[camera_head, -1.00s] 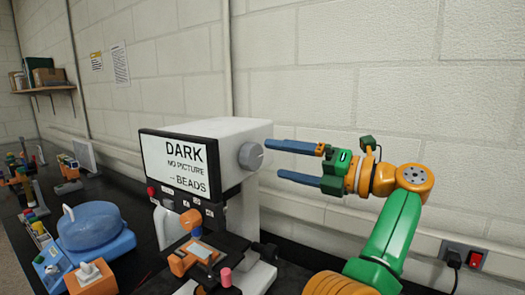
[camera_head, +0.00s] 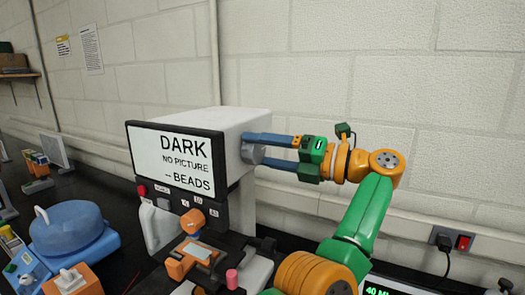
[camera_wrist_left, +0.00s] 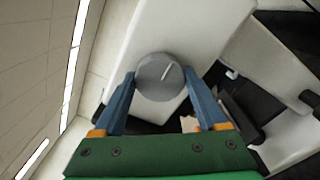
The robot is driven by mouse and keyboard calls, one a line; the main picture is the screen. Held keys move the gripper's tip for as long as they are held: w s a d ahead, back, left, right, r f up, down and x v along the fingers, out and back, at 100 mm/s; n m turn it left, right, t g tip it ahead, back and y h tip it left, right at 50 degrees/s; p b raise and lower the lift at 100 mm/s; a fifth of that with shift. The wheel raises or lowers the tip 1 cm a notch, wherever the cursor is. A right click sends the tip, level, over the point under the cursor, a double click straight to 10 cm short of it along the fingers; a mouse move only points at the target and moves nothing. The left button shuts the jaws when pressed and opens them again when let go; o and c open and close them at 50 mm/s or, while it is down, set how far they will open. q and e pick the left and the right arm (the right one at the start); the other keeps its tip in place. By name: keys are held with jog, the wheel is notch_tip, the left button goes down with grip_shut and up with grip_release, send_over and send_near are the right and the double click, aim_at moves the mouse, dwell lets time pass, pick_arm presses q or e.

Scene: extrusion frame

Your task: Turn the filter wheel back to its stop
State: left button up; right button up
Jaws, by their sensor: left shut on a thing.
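The filter wheel is a grey round knob (camera_head: 250,154) on the right side of the white microscope-like instrument (camera_head: 235,123). In the left wrist view the wheel (camera_wrist_left: 155,82) faces me, with a short white mark slanting up to the right. My left gripper (camera_head: 257,149) has its two blue fingers on either side of the wheel and is shut on it. The fingers also show in the left wrist view (camera_wrist_left: 160,84). The instrument's screen (camera_head: 178,160) reads "DARK", "NO PICTURE" and "BEADS". My right gripper is not in view.
Below the screen is a stage with orange parts (camera_head: 192,220) and a pink knob (camera_head: 232,279). A blue round device (camera_head: 68,228) stands to the left. The block wall is close behind. A red switch (camera_head: 463,242) and plug are at the right.

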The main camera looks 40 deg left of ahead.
pick_arm(q)
jog(key=n, duration=0.8)
jog(key=shift+f+n, duration=0.1)
jog(key=shift+n, duration=0.3)
jog(key=n, duration=0.4)
jog(key=shift+n, duration=2.4)
jog(key=o, duration=1.3)
